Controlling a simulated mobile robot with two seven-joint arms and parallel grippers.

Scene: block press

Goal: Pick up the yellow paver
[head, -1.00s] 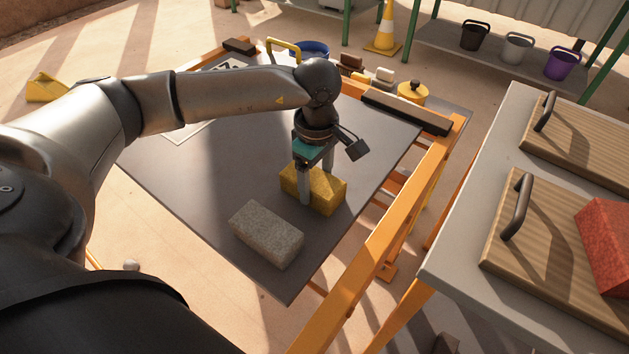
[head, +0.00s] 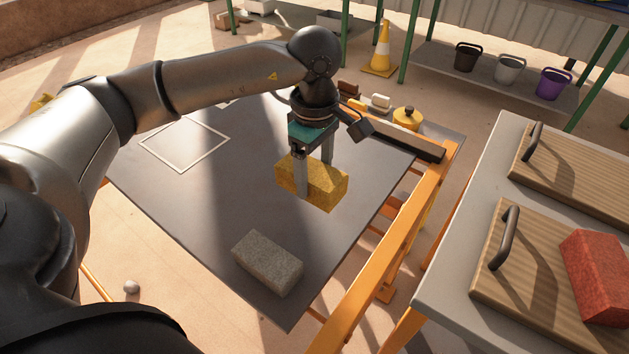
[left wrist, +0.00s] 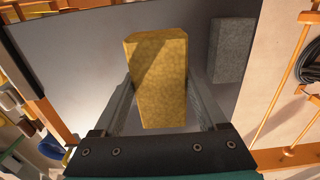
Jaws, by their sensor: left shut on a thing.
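The yellow paver (head: 325,187) is a rough yellow block held above the dark grey table top (head: 215,205). My left gripper (head: 314,180) points down and is shut on it, one finger on each side. In the left wrist view the yellow paver (left wrist: 160,75) sits between the two fingers of my left gripper (left wrist: 162,95). A grey paver (head: 267,262) lies on the table nearer to me, apart from the yellow one; it also shows in the left wrist view (left wrist: 231,50). My right gripper is not in view.
A white square outline (head: 184,146) marks a clear part of the table at left. A dark-topped rail (head: 410,139) and small items, including a yellow pot (head: 406,118), line the far right edge. A side bench (head: 455,240) holds wooden boards and a red block (head: 597,275).

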